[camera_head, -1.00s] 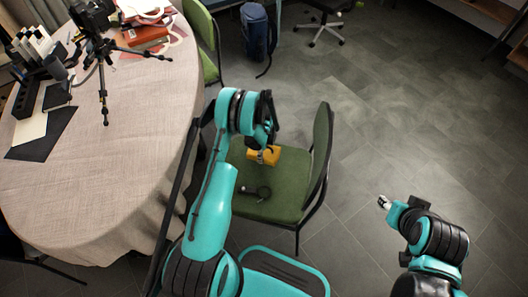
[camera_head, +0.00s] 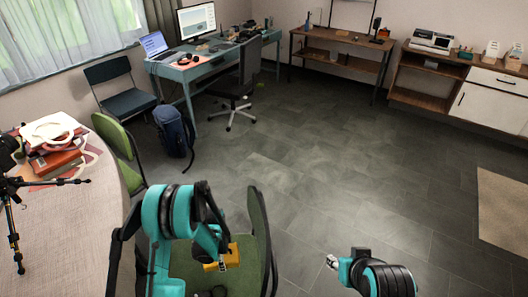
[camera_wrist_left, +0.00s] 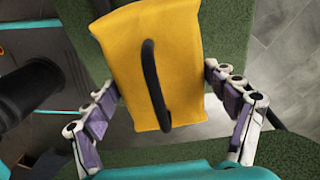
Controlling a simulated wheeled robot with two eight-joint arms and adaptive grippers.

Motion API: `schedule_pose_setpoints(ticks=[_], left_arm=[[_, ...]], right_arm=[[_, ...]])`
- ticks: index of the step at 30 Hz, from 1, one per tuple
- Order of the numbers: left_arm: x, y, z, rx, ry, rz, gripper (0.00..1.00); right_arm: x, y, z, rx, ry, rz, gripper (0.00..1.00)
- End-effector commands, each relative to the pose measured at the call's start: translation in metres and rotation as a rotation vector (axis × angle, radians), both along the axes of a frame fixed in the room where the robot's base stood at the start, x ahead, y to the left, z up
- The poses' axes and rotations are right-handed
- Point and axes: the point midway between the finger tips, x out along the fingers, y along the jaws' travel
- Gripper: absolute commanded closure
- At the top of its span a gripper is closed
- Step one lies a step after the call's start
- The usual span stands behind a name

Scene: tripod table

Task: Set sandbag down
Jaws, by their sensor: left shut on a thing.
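The yellow sandbag (camera_head: 222,258) with a black strap handle is held by my left gripper (camera_head: 226,246) over the green chair seat (camera_head: 195,265). The tripod (camera_head: 14,190) stands on the round table (camera_head: 70,240) at the left. My right gripper (camera_head: 332,262) is over the floor at lower right; its finger state is unclear.
The chair's backrest (camera_head: 260,235) rises just right of my left gripper. Books (camera_head: 55,162) are on the table. A second green chair (camera_head: 118,145), a backpack (camera_head: 172,130) and a desk (camera_head: 205,68) stand farther back. The floor (camera_head: 350,170) is open.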

Motion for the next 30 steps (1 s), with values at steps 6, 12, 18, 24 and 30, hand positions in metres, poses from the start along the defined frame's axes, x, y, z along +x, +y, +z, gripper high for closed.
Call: schedule_pose_setpoints(ticks=[6,12,18,24,30], left_arm=[[-0.008,-0.007,0.069,0.0,0.0,0.398,0.74],[-0.026,-0.012,0.13,0.001,0.001,0.812,0.74],[-0.046,-0.016,0.172,0.001,0.0,1.138,0.74],[-0.058,-0.018,0.191,0.001,0.001,1.305,0.74],[-0.06,-0.019,0.194,0.001,0.001,1.34,0.74]], right_arm=[[0.0,0.0,0.0,0.0,0.0,0.0,0.6],[0.0,0.0,0.0,0.0,0.0,0.0,0.6],[0.0,0.0,0.0,0.0,0.0,0.0,0.6],[0.0,0.0,0.0,0.0,0.0,0.0,0.6],[0.0,0.0,0.0,0.0,0.0,0.0,0.6]])
